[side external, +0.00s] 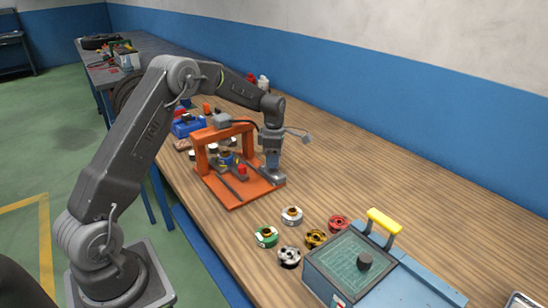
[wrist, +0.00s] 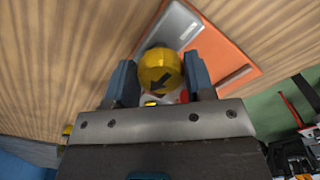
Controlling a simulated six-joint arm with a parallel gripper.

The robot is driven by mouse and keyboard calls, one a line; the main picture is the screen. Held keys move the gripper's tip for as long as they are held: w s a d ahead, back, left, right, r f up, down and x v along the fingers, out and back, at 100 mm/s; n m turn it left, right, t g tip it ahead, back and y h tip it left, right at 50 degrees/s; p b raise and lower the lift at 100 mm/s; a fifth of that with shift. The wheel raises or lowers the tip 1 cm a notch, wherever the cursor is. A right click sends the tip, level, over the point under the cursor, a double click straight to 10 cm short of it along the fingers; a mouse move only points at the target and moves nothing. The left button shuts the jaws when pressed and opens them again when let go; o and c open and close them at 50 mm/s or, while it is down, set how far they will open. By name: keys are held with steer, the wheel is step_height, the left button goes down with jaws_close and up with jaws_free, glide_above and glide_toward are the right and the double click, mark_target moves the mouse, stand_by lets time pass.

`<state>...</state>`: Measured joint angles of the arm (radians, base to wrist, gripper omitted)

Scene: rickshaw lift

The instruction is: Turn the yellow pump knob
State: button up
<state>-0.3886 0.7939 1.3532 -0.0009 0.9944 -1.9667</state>
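The yellow knob (wrist: 160,70), round with a black arrow on its top, sits between the two blue-grey fingers of my gripper (wrist: 161,82) in the wrist view. The fingers stand on either side of it, close to its edges; I cannot tell whether they touch it. In the side view my gripper (side external: 272,168) points down at the right corner of the orange lift's base (side external: 238,190), over a grey block (side external: 274,179). The knob is hidden there behind the gripper.
The orange lift frame (side external: 200,152) stands just left of my gripper. Several small round parts, including a green one (side external: 266,236) and a red one (side external: 339,223), lie in front. A blue-grey case (side external: 322,285) with a yellow handle (side external: 384,221) stands front right.

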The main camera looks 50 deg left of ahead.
steer(key=c, duration=0.4)
